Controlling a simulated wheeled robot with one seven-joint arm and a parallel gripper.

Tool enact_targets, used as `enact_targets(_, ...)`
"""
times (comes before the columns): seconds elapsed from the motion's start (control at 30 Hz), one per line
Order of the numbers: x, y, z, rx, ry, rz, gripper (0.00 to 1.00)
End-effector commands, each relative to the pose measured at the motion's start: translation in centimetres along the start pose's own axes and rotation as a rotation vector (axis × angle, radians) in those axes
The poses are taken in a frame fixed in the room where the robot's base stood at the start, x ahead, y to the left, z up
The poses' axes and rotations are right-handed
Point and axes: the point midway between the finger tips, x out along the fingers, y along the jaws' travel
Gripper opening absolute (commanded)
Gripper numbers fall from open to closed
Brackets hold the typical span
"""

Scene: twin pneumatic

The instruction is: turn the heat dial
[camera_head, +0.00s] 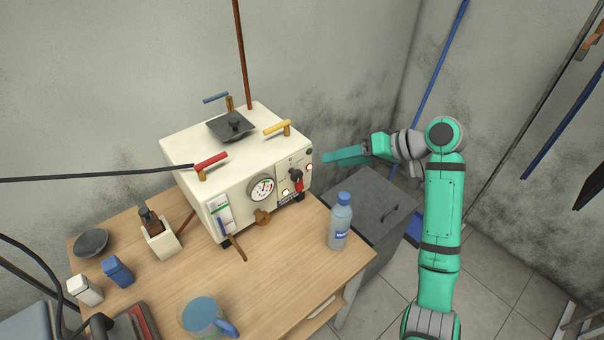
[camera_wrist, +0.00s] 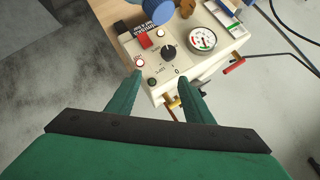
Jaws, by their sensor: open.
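The white machine (camera_head: 225,170) stands on the wooden table. Its front panel carries a black dial (camera_head: 296,176), which also shows in the wrist view (camera_wrist: 168,51) with markings around it. I take this to be the heat dial. My gripper (camera_head: 325,164) is beside the machine's right front corner, apart from the dial. In the wrist view my gripper (camera_wrist: 160,78) is open and empty. Its two green fingers point toward the panel, with the dial beyond the gap between their tips.
A round gauge (camera_head: 262,189) and a red switch (camera_head: 299,186) are near the dial. A water bottle (camera_head: 340,221) stands in front of the panel's right part. Red (camera_head: 210,160) and yellow (camera_head: 277,127) handles stick up from the machine's top. A grey cabinet (camera_head: 372,205) stands right of the table.

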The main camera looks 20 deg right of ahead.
Motion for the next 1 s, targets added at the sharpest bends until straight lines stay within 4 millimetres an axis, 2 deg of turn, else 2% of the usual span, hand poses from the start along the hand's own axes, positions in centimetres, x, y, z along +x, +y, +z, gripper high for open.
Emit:
enact_targets(0.1,0.2,-2.1,0.8,-0.174,-0.012,0.120,0.47)
enact_targets(0.2,0.8,-3.5,1.6,-0.279,-0.024,0.179,0.47)
enact_targets(0.37,1.4,-4.5,2.3,-0.361,-0.035,0.218,0.47)
enact_targets(0.57,3.1,-4.3,2.4,-0.369,-0.037,0.219,0.47)
enact_targets(1.0,10.3,-2.8,2.4,-0.369,-0.039,0.216,0.47)
